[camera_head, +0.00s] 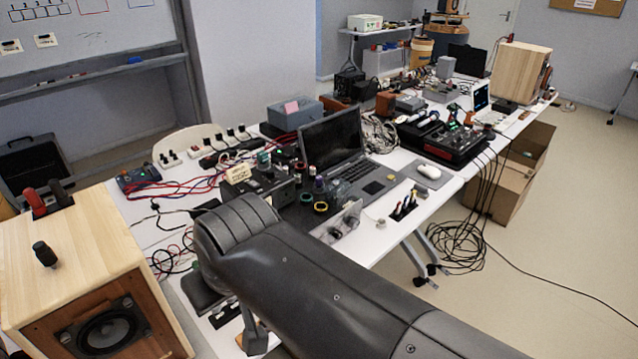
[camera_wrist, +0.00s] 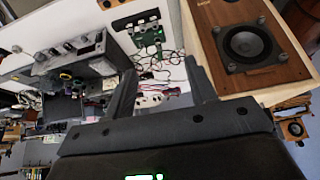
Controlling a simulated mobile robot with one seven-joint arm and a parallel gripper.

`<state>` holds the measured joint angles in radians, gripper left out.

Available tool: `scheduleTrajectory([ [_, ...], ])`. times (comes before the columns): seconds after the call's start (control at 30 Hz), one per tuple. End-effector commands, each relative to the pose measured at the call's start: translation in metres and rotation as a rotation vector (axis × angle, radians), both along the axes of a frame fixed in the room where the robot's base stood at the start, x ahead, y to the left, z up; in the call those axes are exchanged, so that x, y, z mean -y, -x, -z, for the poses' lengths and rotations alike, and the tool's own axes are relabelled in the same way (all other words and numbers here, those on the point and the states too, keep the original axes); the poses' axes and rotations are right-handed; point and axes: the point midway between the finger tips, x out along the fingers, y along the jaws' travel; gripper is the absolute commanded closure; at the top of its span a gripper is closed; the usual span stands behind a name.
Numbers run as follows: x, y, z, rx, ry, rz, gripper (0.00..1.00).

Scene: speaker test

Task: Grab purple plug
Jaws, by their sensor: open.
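My gripper (camera_wrist: 160,66) is open and empty in the wrist view, its two dark fingers spread apart above the cluttered table. In the head view my dark arm crosses the front, and only part of my gripper shows below it. A small dark purplish piece (camera_head: 319,184) stands among small round parts in front of the laptop; it may be the purple plug, but it is too small to be sure. My gripper is apart from it, lower left in the head view. I cannot clearly pick out the plug in the wrist view.
A wooden speaker (camera_head: 85,265) stands at the left; it also shows in the wrist view (camera_wrist: 212,18). An open laptop (camera_head: 335,150), a grey box (camera_head: 295,113), a black mixer (camera_head: 440,137) and many loose cables crowd the table. The floor at the right is mostly clear.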

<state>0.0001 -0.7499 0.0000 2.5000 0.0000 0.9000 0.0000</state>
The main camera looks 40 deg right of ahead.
Motion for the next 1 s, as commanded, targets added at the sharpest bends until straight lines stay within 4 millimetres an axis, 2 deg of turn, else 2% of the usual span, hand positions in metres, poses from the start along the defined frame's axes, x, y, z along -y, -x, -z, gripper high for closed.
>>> scheduleTrajectory([
  [0.23, 0.000, 0.000, 0.000, 0.000, 0.000, 0.000, 0.51],
  [0.37, 0.004, -0.011, -0.006, -0.005, 0.006, 0.010, 0.51],
  [0.47, 0.014, -0.031, -0.016, -0.015, 0.017, 0.030, 0.51],
  [0.67, 0.048, -0.093, -0.036, -0.040, 0.043, 0.073, 0.51],
  [0.87, 0.098, -0.154, -0.044, -0.064, 0.057, 0.112, 0.51],
  [1.0, 0.141, -0.194, -0.041, -0.078, 0.058, 0.140, 0.51],
])
